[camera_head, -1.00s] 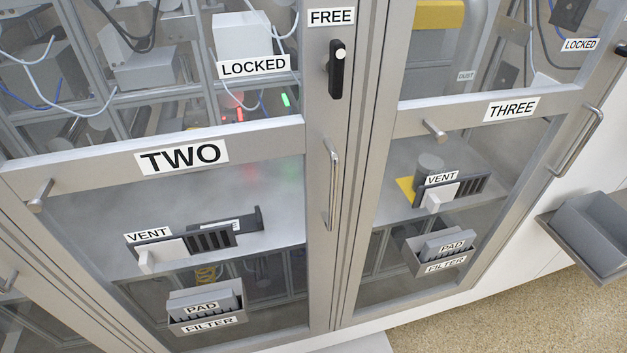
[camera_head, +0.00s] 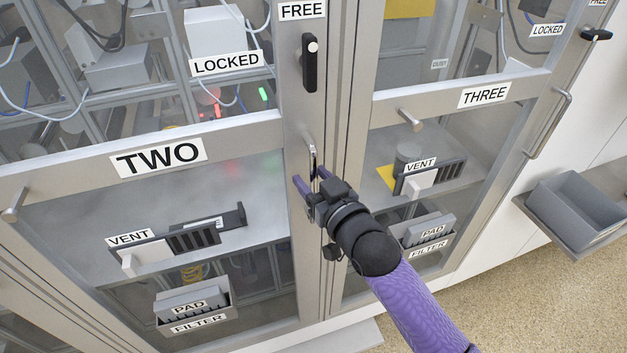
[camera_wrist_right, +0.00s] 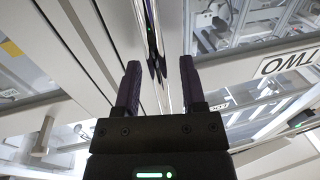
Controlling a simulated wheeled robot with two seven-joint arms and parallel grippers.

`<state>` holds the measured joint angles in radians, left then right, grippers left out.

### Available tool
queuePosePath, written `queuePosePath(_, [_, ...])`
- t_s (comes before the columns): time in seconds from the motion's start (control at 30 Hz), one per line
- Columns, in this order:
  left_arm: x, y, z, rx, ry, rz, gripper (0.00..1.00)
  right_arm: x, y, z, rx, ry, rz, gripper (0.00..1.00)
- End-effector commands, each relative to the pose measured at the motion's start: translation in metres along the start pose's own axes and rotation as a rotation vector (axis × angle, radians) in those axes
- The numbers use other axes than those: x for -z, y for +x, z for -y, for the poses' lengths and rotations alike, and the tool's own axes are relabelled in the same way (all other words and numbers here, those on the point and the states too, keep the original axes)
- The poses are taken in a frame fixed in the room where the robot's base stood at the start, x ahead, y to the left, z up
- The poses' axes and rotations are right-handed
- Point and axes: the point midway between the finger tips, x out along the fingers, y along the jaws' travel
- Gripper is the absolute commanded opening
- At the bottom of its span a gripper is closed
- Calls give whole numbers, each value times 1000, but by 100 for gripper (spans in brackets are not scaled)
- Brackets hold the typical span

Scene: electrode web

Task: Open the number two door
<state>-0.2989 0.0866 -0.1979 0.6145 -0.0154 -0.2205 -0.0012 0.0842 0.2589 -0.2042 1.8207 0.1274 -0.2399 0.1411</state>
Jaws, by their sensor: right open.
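The door labelled TWO (camera_head: 157,156) is closed, a framed glass panel on the left of the head view. Its vertical bar handle (camera_head: 312,160) is on its right frame, and my gripper hides the handle's lower part. A black lock lever (camera_head: 310,62) stands upright above it, below a FREE label. My right gripper (camera_head: 310,181) is open at the handle, with its fingers on either side of it. In the right wrist view the fingers (camera_wrist_right: 160,88) are apart and the bar runs between them; I cannot tell whether they touch it. My left gripper is not in view.
Door THREE (camera_head: 484,94) is closed to the right, with its own bar handle (camera_head: 549,125). A grey bin (camera_head: 577,212) sticks out at far right. Behind door TWO are a VENT unit (camera_head: 180,243) and a PAD and FILTER box (camera_head: 195,303). Floor at lower right is clear.

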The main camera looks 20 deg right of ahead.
Motion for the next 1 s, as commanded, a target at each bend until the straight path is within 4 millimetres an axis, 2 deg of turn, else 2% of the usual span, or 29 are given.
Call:
queuePosePath(0.2, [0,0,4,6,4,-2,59,0,1,0,0,0,0,53])
queuePosePath(0.27, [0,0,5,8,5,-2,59,0,1,0,0,0,0,42])
queuePosePath(0.47, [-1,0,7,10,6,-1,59,0,0,0,0,0,0,0])
queuePosePath(1.0, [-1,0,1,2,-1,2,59,0,0,0,0,0,1,0])
